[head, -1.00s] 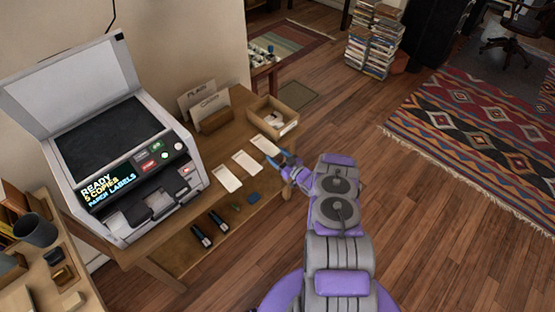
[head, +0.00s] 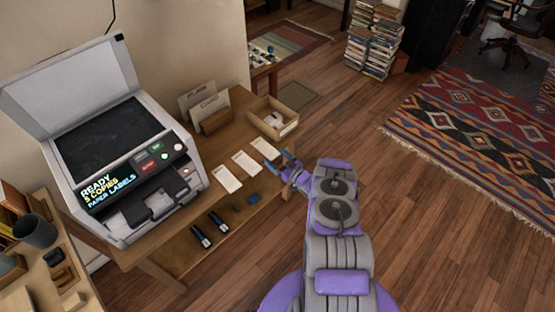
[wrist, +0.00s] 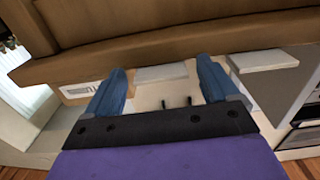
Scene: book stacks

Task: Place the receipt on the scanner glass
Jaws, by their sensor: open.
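Three white paper slips lie in a row on the wooden table: a near one (head: 226,178), a middle one (head: 246,164) and a far one (head: 265,148). I cannot tell which of them is the receipt. The scanner (head: 185,150) stands left of them with its lid (head: 70,88) raised and its dark glass (head: 105,137) bare. My gripper (head: 281,160) is open and empty at the table's right edge, beside the far slip. In the wrist view, a pale slip (wrist: 160,73) shows between the blue fingers, and another (wrist: 265,60) lies to the right.
An open wooden box (head: 282,127) and a card holder (head: 214,122) stand behind the slips. A small blue item (head: 253,197) and two dark pens or markers (head: 201,235) lie nearer. A dark cup (head: 36,231) stands at lower left.

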